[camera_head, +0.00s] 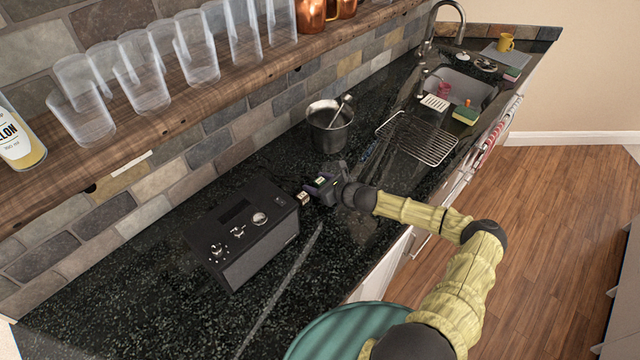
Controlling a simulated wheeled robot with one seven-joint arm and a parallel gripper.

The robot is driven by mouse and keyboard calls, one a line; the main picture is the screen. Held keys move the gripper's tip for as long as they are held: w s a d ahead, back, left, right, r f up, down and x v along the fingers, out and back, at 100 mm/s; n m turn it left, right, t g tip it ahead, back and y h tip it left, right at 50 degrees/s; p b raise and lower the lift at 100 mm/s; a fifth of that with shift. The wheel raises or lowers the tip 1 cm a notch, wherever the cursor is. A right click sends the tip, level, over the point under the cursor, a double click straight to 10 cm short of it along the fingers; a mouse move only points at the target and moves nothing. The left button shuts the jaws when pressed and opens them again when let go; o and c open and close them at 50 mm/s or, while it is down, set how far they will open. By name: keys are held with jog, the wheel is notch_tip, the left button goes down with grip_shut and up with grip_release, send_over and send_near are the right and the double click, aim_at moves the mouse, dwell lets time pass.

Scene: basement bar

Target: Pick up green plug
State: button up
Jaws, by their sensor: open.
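My gripper (315,189) is dark and open, low over the black counter, with its fingers toward the left. A small greenish patch (320,180) shows at the fingers; it is too small to tell whether it is the green plug or part of my gripper. A small pale, gold-toned piece (303,198) lies just left of the fingertips, near the black box. I cannot tell whether the fingers touch it. No other green plug can be made out.
A black box with knobs (240,230) stands close left of my gripper. A metal pot with a ladle (330,125) stands behind it. A wire rack (418,138) and a sink (460,90) are farther right. A wooden shelf (120,135) with glasses overhangs the counter. A teal round top (335,335) is in front.

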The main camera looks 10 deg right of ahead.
aim_at(318, 179)
jog(key=c, duration=1.1)
jog(key=shift+o, duration=0.2)
jog(key=shift+r, duration=0.1)
notch_tip(318, 179, up, 10)
jog(key=b, duration=0.2)
jog(key=shift+b, duration=0.4)
